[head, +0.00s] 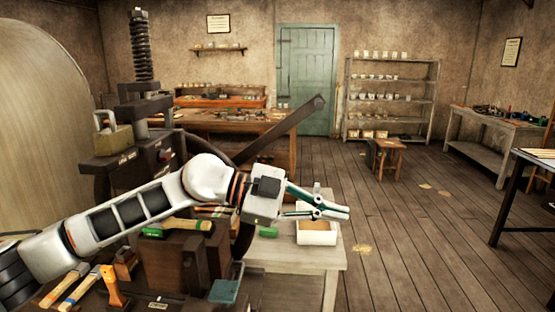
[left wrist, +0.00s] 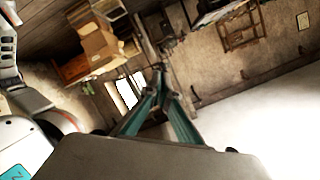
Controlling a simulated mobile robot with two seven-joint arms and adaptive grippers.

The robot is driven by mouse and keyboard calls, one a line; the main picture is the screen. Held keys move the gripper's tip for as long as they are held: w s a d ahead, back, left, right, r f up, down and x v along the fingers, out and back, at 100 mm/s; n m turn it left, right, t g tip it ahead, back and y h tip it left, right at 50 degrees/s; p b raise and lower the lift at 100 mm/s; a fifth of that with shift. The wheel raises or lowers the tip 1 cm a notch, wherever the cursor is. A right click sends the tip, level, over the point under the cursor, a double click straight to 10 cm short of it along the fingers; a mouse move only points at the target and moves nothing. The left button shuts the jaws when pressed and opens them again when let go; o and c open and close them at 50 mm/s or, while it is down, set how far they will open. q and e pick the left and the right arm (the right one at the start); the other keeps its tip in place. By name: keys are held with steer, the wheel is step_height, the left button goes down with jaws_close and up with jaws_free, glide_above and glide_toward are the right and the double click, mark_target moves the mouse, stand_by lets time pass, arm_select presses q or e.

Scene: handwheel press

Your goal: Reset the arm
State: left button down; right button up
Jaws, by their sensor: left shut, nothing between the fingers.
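My left arm reaches across the head view from the lower left, in front of the handwheel press. My left gripper (head: 338,206) points right, in the air over or in front of the pale side table. Its teal fingers are shut with nothing between them; they also show closed in the left wrist view (left wrist: 160,80). The press (head: 120,165) is dark, with an upright threaded screw (head: 141,45) and a long dark bar (head: 290,125) slanting up to the right. My left arm hides part of the press. My right gripper is not in view.
A white tray (head: 317,238) with tan contents stands on the pale table (head: 335,262), close below my gripper in the picture. Brushes (head: 75,285) and a green-handled tool (head: 155,233) lie at the lower left. A stool (head: 388,150) and shelves stand behind. The wooden floor at right is largely clear.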

arm_select(q)
step_height(320, 180, up, 4)
steer(key=s+d+t+h, duration=0.2)
steer(key=t+h, duration=0.1)
steer(key=h, duration=0.2)
steer(key=w+a+n+t, duration=0.3)
steer(key=a+n+t, duration=0.4)
steer(key=t, duration=0.3)
steer(key=w+a+f+n+t+y, duration=0.3)
steer(key=a+f+n+t+y, duration=0.4)
steer(key=a+f+n+y, duration=0.75)
steer(key=s+a+f+m+g+y, duration=0.1)
steer(key=s+a+f+g+y, duration=0.25)
steer(key=a+f, duration=0.5)
steer(key=s+a+f+g+y, duration=0.3)
steer(key=s+a+f+y, duration=0.15)
steer(key=a+f, duration=0.4)
steer(key=s+a+f+m+g+y, duration=0.1)
steer(key=s+a+f+g, duration=0.1)
steer(key=s+a+f, duration=0.3)
steer(key=s+a+f+g, duration=0.2)
steer(key=s, duration=0.5)
steer(key=s+a+f+m+g+y, duration=0.1)
steer(key=s+a+f+g, duration=0.1)
steer(key=s+a+f, duration=0.3)
steer(key=d+f+n+t+h, duration=0.3)
steer(key=d+f+h, duration=0.3)
steer(key=d+f, duration=0.8)
steer(key=shift+d, duration=0.85)
